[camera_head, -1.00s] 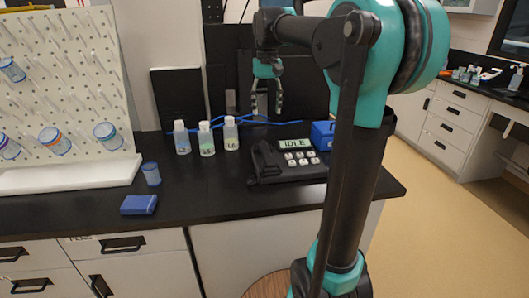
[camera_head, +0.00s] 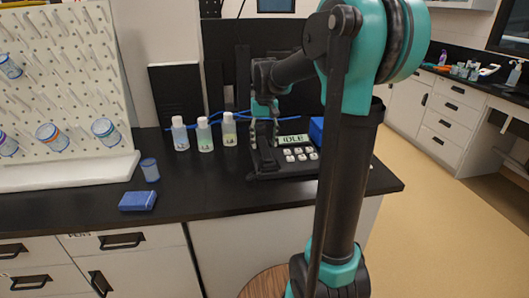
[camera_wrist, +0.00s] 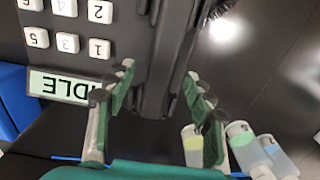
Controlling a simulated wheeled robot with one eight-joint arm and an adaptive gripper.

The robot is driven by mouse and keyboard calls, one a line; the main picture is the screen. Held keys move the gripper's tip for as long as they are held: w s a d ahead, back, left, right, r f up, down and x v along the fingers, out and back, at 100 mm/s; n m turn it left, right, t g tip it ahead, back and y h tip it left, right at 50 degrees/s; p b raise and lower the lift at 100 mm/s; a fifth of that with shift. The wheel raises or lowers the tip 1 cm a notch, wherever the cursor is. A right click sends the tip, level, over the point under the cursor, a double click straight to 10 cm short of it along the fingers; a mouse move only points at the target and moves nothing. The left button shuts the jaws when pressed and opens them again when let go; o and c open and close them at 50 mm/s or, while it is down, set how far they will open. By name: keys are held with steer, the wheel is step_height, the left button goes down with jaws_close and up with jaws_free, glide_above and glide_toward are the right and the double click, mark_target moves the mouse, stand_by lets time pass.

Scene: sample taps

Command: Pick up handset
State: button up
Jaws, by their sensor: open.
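The black handset (camera_head: 264,158) lies on the left side of the black phone base (camera_head: 288,170), whose screen reads IDLE. My gripper (camera_head: 264,138) is low over the handset, pointing down. In the wrist view the handset (camera_wrist: 165,70) runs lengthwise between the two green-padded fingers of my gripper (camera_wrist: 158,88). The fingers are spread on either side of it, with gaps visible. The phone's keys and screen (camera_wrist: 60,87) show at the left there. The exact height of the fingertips relative to the handset is hard to tell.
Several capped bottles (camera_head: 204,135) stand left of the phone, with blue cable behind. A blue box (camera_head: 316,130) stands behind the phone at right. The front counter between is clear.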

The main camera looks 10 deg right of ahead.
steer(key=shift+f, duration=1.4)
steer(key=shift+c, duration=0.3)
jaws_close()
